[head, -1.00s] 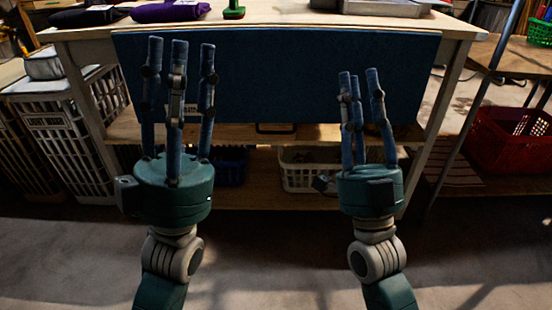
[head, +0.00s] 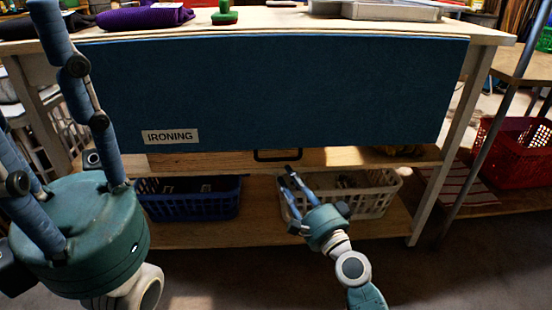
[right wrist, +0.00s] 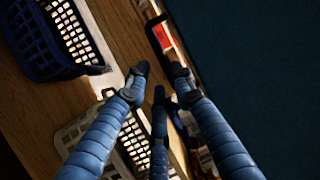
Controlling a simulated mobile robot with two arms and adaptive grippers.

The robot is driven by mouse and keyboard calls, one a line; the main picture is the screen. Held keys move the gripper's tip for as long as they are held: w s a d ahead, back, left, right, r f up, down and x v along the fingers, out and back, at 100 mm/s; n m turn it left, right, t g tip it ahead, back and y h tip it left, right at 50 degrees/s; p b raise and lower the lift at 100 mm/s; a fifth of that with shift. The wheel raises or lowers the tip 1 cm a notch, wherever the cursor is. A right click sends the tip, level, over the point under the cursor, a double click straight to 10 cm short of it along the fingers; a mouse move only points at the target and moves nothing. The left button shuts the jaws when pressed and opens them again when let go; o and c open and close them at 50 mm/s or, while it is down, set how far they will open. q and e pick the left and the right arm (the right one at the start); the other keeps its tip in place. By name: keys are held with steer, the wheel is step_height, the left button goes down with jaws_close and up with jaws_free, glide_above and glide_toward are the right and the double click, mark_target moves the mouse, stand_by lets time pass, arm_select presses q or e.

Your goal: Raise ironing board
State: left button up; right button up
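The ironing board (head: 270,95) is a dark blue panel hanging down in front of the wooden workbench, with an "IRONING" label (head: 170,136) at lower left. A black handle (head: 277,156) sits at its bottom edge. My right gripper (head: 289,173) is open and empty, just below and slightly right of the handle, apart from it. In the right wrist view the handle (right wrist: 157,35) lies just beyond the fingertips, and the board (right wrist: 260,70) fills the right side. My left gripper (head: 35,85) is large at the left edge, fingers spread, partly cut off by the frame.
The workbench top (head: 290,24) holds folded purple cloth (head: 150,16), a green object (head: 225,13) and a metal tray (head: 388,10). A blue basket (head: 188,198) and a white basket (head: 365,192) stand on the lower shelf. A red basket (head: 512,150) is at right.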

steer(key=b+x, duration=0.1)
steer(key=x, duration=0.7)
steer(key=shift+s, duration=0.1)
steer(key=shift+c, duration=0.5)
jaws_close()
